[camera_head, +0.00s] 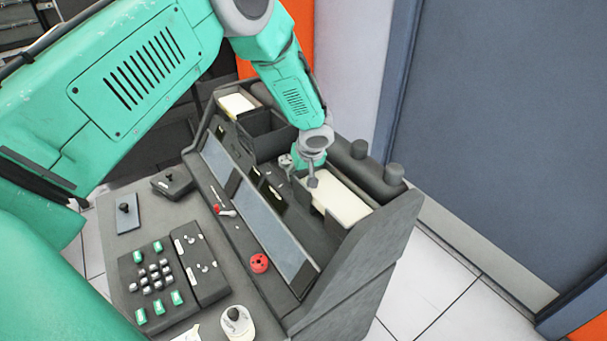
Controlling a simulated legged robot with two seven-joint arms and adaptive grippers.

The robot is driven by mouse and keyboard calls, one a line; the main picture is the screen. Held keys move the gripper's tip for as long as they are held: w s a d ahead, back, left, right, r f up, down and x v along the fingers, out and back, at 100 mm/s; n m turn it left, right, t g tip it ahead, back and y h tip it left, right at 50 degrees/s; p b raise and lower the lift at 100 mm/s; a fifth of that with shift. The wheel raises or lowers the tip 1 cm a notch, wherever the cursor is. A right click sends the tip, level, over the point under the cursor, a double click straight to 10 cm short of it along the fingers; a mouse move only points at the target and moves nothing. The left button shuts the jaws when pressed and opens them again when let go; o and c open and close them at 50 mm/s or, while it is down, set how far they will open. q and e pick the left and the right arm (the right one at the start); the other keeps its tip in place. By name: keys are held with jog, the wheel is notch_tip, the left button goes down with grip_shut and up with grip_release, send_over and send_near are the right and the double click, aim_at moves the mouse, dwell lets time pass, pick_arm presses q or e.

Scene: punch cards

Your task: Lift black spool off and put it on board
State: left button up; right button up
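No part is clearly marked as the black spool. My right gripper is not in view.
The cream card stack (338,201) lies in a console bay; another (236,103) is at the far end. A blue-grey panel (500,130) stands right, past open floor.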

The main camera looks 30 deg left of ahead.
pick_arm(q)
jog(key=shift+a+r, duration=0.1)
jog(key=shift+a, duration=0.7)
jog(key=shift+c, duration=1.2)
jog(key=shift+r, duration=0.1)
jog(key=shift+c, duration=0.5)
jog(key=r+b, duration=0.1)
jog(key=r, duration=0.8)
jog(key=shift+w, duration=0.2)
grip_shut()
jog(key=shift+s+d+r, duration=0.15)
jog(key=shift+d+r, duration=0.2)
jog(key=shift+r, duration=0.05)
jog(key=o, duration=1.6)
grip_release()
jog(key=shift+a, duration=0.1)
jog(key=shift+a+f, duration=0.1)
jog(key=shift+a, duration=0.05)
